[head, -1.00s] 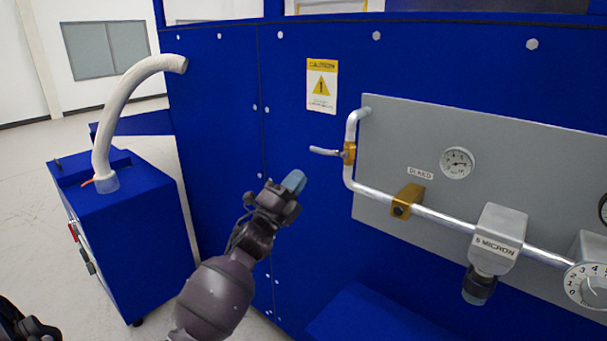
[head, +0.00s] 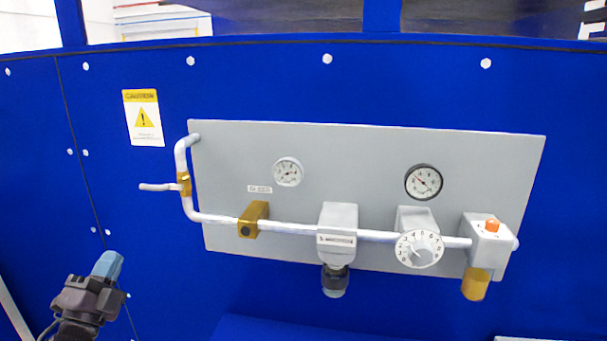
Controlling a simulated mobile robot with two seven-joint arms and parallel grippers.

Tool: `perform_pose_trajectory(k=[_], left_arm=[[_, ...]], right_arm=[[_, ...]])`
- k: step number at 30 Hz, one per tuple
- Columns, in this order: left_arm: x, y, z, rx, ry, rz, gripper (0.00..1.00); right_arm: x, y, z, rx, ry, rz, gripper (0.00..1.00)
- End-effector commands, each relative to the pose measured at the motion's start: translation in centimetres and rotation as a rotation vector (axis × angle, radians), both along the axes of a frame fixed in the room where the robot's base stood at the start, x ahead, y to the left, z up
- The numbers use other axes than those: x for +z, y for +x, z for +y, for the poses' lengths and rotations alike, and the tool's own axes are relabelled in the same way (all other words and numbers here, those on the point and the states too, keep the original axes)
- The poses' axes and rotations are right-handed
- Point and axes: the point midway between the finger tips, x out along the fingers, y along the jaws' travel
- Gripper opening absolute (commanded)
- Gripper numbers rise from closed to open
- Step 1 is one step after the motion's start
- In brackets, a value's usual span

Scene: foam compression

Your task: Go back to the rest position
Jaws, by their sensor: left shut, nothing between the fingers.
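My left gripper (head: 107,265) is at the lower left of the head view, its blue-grey fingertips together with nothing between them. It is in front of the blue machine wall (head: 300,85), below and left of the pipe's lever, and apart from the panel. The rest of my left arm is cut off by the bottom edge. My right gripper is not in view.
A grey panel (head: 350,160) carries a pipe, a lever valve (head: 160,187), two gauges, a numbered dial (head: 419,248) and an orange-knobbed unit (head: 490,230). A caution sign (head: 143,118) is at upper left. A blue ledge (head: 260,328) juts out below the panel.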

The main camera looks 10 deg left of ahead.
Motion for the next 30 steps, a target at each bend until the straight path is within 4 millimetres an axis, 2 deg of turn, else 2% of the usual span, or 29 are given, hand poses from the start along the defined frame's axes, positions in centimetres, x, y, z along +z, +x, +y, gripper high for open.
perform_pose_trajectory(k=[2,5,8,11,14,17,21,24,27,30], left_arm=[[-0.6,0.4,0.4,-0.023,-0.138,0.047,0.00],[-2.7,1.1,-0.3,-0.074,-0.366,0.137,0.00],[-7.1,0.5,-1.6,-0.109,-0.603,0.268,0.00],[-11.7,-0.9,-3.2,-0.121,-0.800,0.392,0.00],[-16.4,-3.2,-5.2,-0.114,-0.977,0.518,0.00],[-21.2,-6.3,-7.6,-0.091,-1.136,0.645,0.00],[-26.9,-11.7,-10.9,-0.043,-1.295,0.805,0.00],[-29.6,-15.5,-12.9,-0.015,-1.352,0.885,0.00],[-31.4,-18.4,-13.8,0.014,-1.378,0.931,0.00],[-32.3,-20.1,-13.8,0.042,-1.391,0.952,0.00]], right_arm=[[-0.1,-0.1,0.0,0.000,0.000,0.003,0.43],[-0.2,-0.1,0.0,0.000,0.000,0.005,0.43],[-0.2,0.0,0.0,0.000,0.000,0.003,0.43],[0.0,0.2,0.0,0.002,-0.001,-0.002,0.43],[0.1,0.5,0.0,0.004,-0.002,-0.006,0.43],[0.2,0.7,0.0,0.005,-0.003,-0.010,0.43],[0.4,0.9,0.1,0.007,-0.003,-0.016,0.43],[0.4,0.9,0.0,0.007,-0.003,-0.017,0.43],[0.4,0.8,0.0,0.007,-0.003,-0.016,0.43],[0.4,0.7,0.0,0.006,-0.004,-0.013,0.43]])
